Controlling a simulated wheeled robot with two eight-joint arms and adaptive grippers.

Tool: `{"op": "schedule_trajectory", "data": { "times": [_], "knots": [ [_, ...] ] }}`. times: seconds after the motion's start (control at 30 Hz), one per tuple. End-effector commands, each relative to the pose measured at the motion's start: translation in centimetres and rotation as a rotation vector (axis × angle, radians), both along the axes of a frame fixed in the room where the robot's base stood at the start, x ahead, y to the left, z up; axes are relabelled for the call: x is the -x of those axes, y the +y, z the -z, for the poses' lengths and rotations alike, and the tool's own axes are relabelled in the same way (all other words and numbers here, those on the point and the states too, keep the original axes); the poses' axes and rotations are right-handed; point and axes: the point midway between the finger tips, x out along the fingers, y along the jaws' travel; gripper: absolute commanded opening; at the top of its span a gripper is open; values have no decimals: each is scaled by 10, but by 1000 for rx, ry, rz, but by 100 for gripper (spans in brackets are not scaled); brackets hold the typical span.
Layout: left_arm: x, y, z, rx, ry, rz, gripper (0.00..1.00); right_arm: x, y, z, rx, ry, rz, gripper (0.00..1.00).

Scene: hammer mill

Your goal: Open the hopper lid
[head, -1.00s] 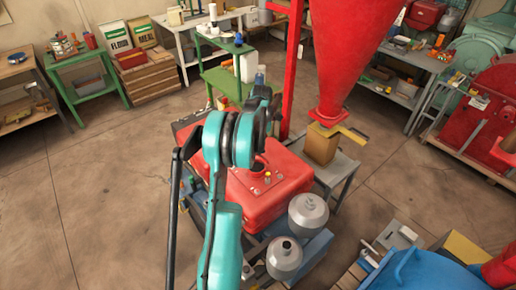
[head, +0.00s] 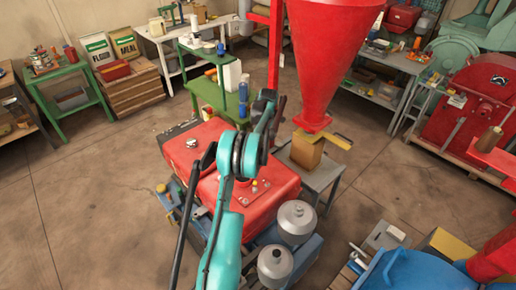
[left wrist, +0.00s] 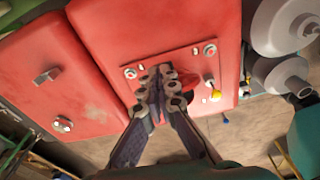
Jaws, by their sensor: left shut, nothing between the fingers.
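A red boxy machine (head: 279,204) stands in the middle of the head view. Its left section (head: 181,150) has a flat top with a silver knob; the left wrist view shows this section (left wrist: 38,95) with a small handle and a round knob. The other section carries a panel (left wrist: 196,62) with several knobs. I cannot tell which part is the hopper lid. My left gripper (left wrist: 158,72) is shut and empty, in front of the panel in the left wrist view; contact is unclear. In the head view my teal arm hides part of the machine. My right gripper is not in view.
A large red cone (head: 330,60) hangs behind the machine, above a small grey table (head: 322,175) with a brown box. Two silver canisters (head: 296,222) stand at the machine's near right. A blue machine (head: 415,272) is at lower right. Floor is clear at left.

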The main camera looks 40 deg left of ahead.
Motion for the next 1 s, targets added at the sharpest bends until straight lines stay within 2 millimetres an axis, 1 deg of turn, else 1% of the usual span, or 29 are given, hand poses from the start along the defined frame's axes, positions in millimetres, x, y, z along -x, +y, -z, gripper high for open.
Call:
{"op": "schedule_trajectory", "data": {
  "times": [0.2,0.4,1.0],
  "knots": [
    [-10,0,8,-10,104,2,0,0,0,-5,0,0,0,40],
    [-14,-1,13,-16,160,1,0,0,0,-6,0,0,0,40],
    [-16,-4,18,-15,182,3,0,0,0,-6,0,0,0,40]
  ]
}}
